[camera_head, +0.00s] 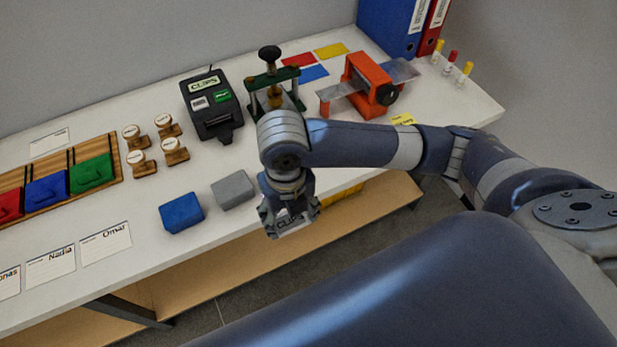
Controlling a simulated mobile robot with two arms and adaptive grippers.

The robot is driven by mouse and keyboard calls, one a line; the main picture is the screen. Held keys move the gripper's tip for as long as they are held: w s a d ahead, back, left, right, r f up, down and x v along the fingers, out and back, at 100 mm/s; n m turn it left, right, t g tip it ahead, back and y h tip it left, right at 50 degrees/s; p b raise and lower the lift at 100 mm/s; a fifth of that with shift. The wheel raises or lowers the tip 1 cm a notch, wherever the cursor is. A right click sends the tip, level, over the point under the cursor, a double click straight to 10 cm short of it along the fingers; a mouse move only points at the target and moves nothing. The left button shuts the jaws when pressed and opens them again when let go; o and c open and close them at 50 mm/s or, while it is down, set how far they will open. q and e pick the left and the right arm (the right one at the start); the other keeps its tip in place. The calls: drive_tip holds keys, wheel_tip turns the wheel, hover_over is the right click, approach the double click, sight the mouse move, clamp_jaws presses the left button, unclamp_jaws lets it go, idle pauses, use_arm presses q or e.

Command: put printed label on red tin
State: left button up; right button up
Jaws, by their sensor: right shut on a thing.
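My right gripper (289,222) is in front of the table's front edge, pointing down, shut on the printed label (291,226). The label is a small pale piece with dark lettering that seems to read CLIPS, partly hidden by the fingers. The red tin (9,206) is at the far left, in the left compartment of a wooden tray (118,167), and is cut off by the picture edge. The gripper is well to the right of it and apart from it. My left gripper is not in view.
A blue tin (47,188) and a green tin (91,173) share the tray. A blue block (181,213) and a grey block (233,189) stand near the front edge. A black label printer (212,108), several stamps (143,162) and name cards (105,242) are on the table.

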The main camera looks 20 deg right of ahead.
drive_tip(key=shift+s+d, duration=0.2)
drive_tip(key=shift+w+d, duration=0.2)
drive_tip(key=shift+w, duration=0.1)
drive_tip(key=w+d+p, duration=0.1)
drive_tip(key=w, duration=0.3)
drive_tip(key=w+d+f, duration=0.1)
drive_tip(key=w, duration=0.4)
drive_tip(key=w+d+p, duration=0.1)
drive_tip(key=w, duration=0.3)
drive_tip(key=shift+w+d+f+p, duration=0.25)
drive_tip(key=shift+w+p, duration=0.1)
drive_tip(key=shift+w, duration=0.05)
drive_tip(key=shift+w+d, duration=0.15)
drive_tip(key=shift+w, duration=0.25)
drive_tip(key=shift+f+p, duration=0.35)
drive_tip(key=shift+f, duration=0.1)
wheel_tip(320, 180, down, 2)
drive_tip(key=shift+w+f+p, duration=0.1)
drive_tip(key=shift+f+p, duration=0.1)
drive_tip(key=shift+p, duration=0.15)
drive_tip(key=shift+f, duration=0.25)
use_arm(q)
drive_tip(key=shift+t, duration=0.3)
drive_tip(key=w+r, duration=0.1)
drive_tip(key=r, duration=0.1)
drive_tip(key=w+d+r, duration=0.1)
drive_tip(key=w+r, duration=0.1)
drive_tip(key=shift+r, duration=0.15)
